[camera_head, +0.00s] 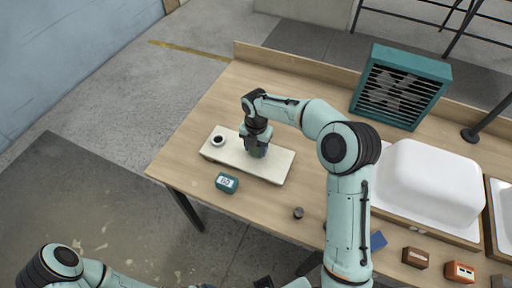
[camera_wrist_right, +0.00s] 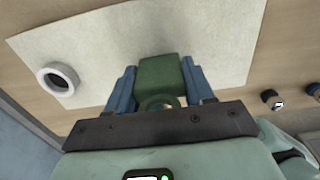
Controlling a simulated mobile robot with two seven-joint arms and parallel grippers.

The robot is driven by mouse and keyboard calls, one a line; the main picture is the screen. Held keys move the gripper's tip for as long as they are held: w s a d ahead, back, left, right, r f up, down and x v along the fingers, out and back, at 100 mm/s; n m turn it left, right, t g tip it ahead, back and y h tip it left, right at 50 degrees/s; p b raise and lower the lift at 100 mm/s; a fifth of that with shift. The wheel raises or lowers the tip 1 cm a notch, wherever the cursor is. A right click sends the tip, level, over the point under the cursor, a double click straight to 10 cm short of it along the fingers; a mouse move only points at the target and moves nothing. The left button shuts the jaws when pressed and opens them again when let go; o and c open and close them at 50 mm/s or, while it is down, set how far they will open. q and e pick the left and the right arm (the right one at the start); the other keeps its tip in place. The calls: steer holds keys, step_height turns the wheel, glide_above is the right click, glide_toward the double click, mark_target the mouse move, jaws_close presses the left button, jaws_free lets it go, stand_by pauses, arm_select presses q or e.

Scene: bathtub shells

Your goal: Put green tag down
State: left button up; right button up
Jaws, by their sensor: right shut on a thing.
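My right gripper (camera_head: 257,150) is over the cream board on the table, pointing down. In the right wrist view its two blue fingers (camera_wrist_right: 160,88) are shut on the green tag (camera_wrist_right: 160,72), a dark green block with a rounded, ring-like end toward the gripper. In the head view the gripper mostly hides the tag. The cream board (camera_head: 276,170) lies flat below; it also fills much of the wrist view (camera_wrist_right: 225,40). I cannot tell whether the tag touches the board. My left arm enters at the bottom left; its gripper is barely in frame at the bottom edge, its jaws unclear.
A white ring (camera_head: 218,140) sits on the board's left end. A teal device (camera_head: 227,184) and a small dark knob (camera_head: 298,213) are in front. A white tub shell (camera_head: 430,185), a teal louvred box (camera_head: 400,87), a brown box (camera_head: 415,257) and an orange box (camera_head: 460,271) stand right.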

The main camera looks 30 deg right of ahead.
steer(key=shift+f, duration=0.15)
steer(key=shift+f, duration=0.15)
steer(key=o, duration=1)
step_height(320, 180, up, 12)
steer(key=shift+r+p, duration=0.2)
steer(key=shift+p, duration=0.7)
arm_select(q)
steer(key=shift+w+r, duration=0.8)
steer(key=shift+r, duration=0.3)
steer(key=shift+s, duration=0.1)
